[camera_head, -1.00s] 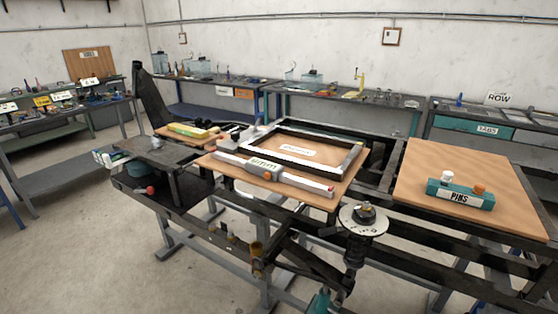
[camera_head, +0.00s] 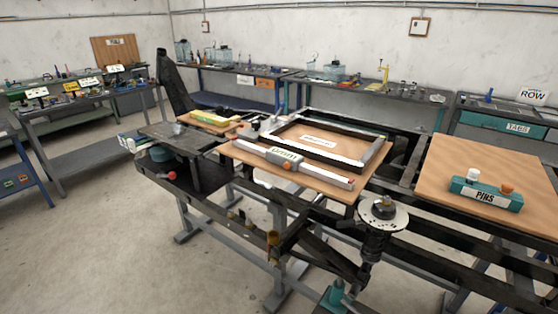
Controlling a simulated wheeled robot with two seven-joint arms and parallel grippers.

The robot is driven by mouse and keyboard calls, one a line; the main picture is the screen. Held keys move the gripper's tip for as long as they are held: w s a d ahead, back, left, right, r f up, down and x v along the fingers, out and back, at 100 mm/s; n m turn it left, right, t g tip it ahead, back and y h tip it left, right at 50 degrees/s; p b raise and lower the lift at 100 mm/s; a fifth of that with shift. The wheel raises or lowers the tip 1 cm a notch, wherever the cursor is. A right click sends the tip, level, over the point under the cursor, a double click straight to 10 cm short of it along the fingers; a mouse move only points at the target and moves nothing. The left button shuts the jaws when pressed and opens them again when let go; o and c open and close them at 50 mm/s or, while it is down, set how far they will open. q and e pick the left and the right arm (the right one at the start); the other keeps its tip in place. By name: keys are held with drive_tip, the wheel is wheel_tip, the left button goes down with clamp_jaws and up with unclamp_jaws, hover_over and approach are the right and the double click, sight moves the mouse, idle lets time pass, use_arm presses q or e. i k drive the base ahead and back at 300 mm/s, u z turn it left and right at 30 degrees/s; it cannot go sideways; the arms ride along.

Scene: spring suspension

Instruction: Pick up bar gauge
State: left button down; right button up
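A long silver bar (camera_head: 322,174) lies on the brown board in the middle of the head view. It carries a grey block with an orange knob (camera_head: 288,166) and a pale label whose text is blurred. I take this to be the bar gauge. It lies along the near side of a dark and silver rectangular frame (camera_head: 340,158), which has a white label inside it. Neither of my grippers is in view, and nothing is seen touching the bar.
A teal PINS box (camera_head: 486,194) sits on the right board (camera_head: 450,160). A round pale dial (camera_head: 383,214) stands close in front of the middle board (camera_head: 232,151). A yellow block (camera_head: 215,117) lies behind left. Open floor is at lower left.

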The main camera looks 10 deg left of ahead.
sight(277, 156)
drive_tip(key=u, duration=2.5)
drive_tip(key=i, duration=2.3)
drive_tip(key=z, duration=4.2)
drive_tip(key=k, duration=0.6)
drive_tip(key=u, duration=0.9)
